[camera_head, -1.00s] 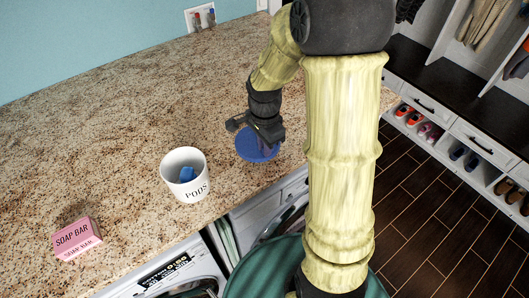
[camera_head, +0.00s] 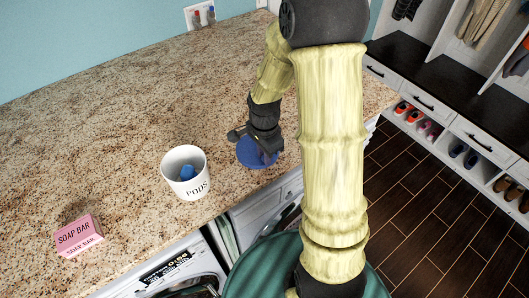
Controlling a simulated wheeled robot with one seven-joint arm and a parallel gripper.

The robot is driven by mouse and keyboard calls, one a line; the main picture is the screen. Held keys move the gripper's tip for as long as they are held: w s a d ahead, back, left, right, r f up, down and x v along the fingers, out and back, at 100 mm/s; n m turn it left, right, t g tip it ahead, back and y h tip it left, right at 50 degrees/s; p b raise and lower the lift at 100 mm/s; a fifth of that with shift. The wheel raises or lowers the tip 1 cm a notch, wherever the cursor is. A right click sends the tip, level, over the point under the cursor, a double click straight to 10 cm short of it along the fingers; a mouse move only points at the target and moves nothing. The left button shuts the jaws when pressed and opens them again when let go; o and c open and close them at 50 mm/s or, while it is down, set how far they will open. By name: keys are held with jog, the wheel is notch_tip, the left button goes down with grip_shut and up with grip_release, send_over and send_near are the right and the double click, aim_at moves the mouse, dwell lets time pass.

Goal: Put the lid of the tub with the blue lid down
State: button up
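The round blue lid (camera_head: 250,156) is at the front part of the counter, under my gripper (camera_head: 257,143). My gripper points down and holds the lid from above; its fingers partly cover the lid. I cannot tell whether the lid touches the counter or hangs just above it. The white tub marked PODS (camera_head: 187,185) stands upright and open to the left of the lid, with something blue (camera_head: 188,172) inside. The lid is apart from the tub.
A pink soap bar box (camera_head: 77,236) lies at the counter's left front. The granite counter (camera_head: 120,110) is clear behind the tub. Front-loading machines (camera_head: 170,272) stand below the counter's front edge. A shoe bench (camera_head: 440,110) is at the right.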

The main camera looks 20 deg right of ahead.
jog(key=shift+o, duration=1.3)
jog(key=shift+r, duration=0.15)
jog(key=shift+w+r, duration=0.1)
jog(key=shift+r, duration=0.45)
notch_tip(320, 180, up, 11)
jog(key=b, duration=0.2)
jog(key=s+f+n+t, duration=0.2)
jog(key=s+f+n, duration=0.3)
jog(key=s+n, duration=0.4)
jog(key=n, duration=0.5)
jog(key=shift+s+a+f+t, duration=0.2)
jog(key=shift+s+a+t, duration=0.1)
jog(key=shift+a, duration=0.1)
